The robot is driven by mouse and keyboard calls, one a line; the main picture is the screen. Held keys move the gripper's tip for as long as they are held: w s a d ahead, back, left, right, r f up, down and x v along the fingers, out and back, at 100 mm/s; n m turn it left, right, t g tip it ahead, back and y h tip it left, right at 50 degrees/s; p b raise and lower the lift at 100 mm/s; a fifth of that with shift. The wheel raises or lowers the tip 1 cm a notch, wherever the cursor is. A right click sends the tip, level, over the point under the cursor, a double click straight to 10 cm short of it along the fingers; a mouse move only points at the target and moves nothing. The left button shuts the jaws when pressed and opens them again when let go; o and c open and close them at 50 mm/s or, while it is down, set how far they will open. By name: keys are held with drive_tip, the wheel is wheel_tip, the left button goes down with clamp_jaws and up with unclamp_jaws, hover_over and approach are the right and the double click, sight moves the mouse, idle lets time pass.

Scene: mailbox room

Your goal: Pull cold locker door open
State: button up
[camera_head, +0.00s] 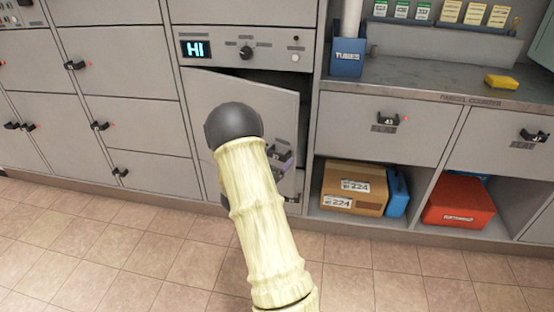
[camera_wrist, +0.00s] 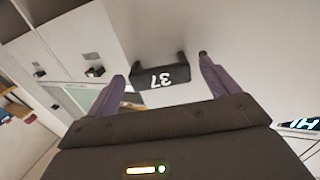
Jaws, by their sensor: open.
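The cold locker door (camera_head: 270,98) is a grey panel under the control strip with the "HI" display (camera_head: 196,48). It stands partly open, its right side swung out, with a dark gap above its top edge. In the wrist view, its dark handle marked 37 (camera_wrist: 160,76) lies between the fingers of my gripper (camera_wrist: 160,66). The fingers are apart, one on each side of the handle; I cannot tell whether they touch it. In the head view my pale arm hides the middle of the door and most of the gripper.
Grey lockers with dark handles (camera_head: 75,65) fill the left. At right, a counter (camera_head: 430,84) stands over drawers, with a cardboard box (camera_head: 353,188) and a red box (camera_head: 458,202) in the open shelves below. The tiled floor (camera_head: 130,262) in front is clear.

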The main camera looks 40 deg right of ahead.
drive_tip(key=shift+x, duration=0.8)
drive_tip(key=c, duration=1.4)
drive_tip(key=shift+a, duration=0.1)
drive_tip(key=shift+a, duration=0.1)
